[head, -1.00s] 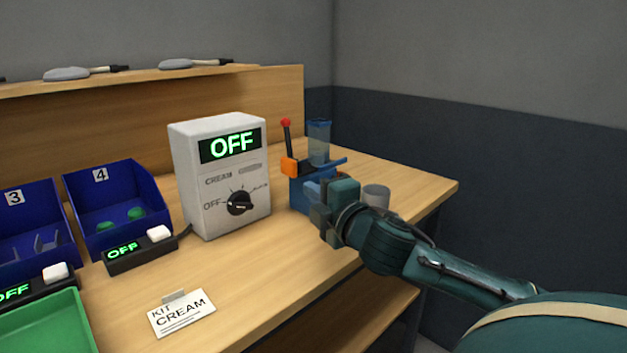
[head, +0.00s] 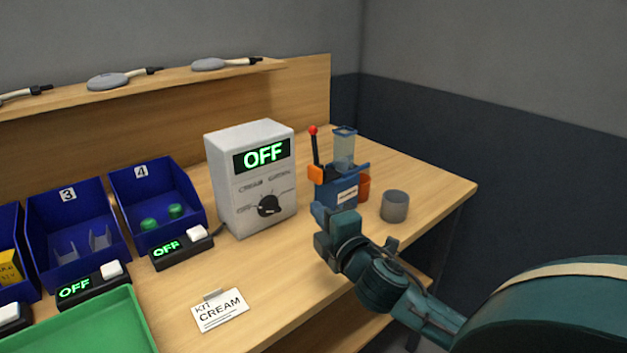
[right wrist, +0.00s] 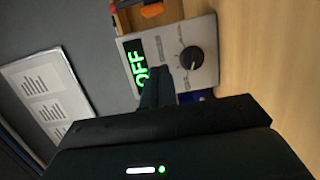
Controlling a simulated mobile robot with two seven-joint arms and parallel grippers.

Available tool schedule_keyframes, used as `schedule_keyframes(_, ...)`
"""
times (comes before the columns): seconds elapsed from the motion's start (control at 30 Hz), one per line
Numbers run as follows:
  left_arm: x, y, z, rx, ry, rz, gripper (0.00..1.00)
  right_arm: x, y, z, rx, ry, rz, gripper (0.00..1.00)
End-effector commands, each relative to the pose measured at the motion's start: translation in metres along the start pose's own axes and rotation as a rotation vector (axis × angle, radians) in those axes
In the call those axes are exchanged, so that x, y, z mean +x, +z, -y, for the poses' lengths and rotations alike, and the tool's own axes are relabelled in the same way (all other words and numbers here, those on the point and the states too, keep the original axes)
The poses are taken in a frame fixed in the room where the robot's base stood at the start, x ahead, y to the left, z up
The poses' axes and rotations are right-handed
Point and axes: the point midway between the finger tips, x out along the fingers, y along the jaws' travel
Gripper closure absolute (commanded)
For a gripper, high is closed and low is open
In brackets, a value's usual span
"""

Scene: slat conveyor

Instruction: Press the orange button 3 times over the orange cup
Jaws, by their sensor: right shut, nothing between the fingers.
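A blue dispenser (head: 345,192) with a clear hopper stands on the bench right of the white control box. An orange block (head: 316,174), which may be the button, is on its left side below a red-knobbed lever (head: 314,145). The orange cup (head: 364,187) stands at the dispenser's right side, partly hidden by it. My right gripper (head: 322,222) is shut and empty, in front of the dispenser and apart from the orange block. Its closed fingers (right wrist: 157,86) also show in the right wrist view. My left gripper is out of view.
The white control box (head: 228,181) reads OFF. A grey cup (head: 395,206) stands right of the dispenser, near the bench's right edge. Blue bins (head: 178,216), a green tray (head: 130,305) and a KIT CREAM card (head: 219,311) lie to the left. Open bench lies behind the dispenser.

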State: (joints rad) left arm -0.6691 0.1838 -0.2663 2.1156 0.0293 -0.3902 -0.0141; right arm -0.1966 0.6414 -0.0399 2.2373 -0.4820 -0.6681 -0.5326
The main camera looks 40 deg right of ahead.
Motion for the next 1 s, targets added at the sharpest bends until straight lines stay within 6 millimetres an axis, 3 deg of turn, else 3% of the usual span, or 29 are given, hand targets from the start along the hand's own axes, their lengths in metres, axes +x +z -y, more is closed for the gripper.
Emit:
schedule_keyframes(0.27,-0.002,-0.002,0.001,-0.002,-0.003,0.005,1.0,0.026,0.0,-0.003,-0.001,0.004,0.001,1.0)
schedule_keyframes(0.63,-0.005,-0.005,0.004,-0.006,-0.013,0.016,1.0,0.102,0.0,-0.003,0.0,0.002,0.002,1.0)
schedule_keyframes(0.8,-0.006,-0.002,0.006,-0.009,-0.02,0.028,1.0,0.107,0.026,-0.001,-0.003,-0.002,0.002,1.0)
schedule_keyframes(1.0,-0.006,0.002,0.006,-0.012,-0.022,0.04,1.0,0.11,0.038,-0.001,0.0,0.0,0.001,1.0)
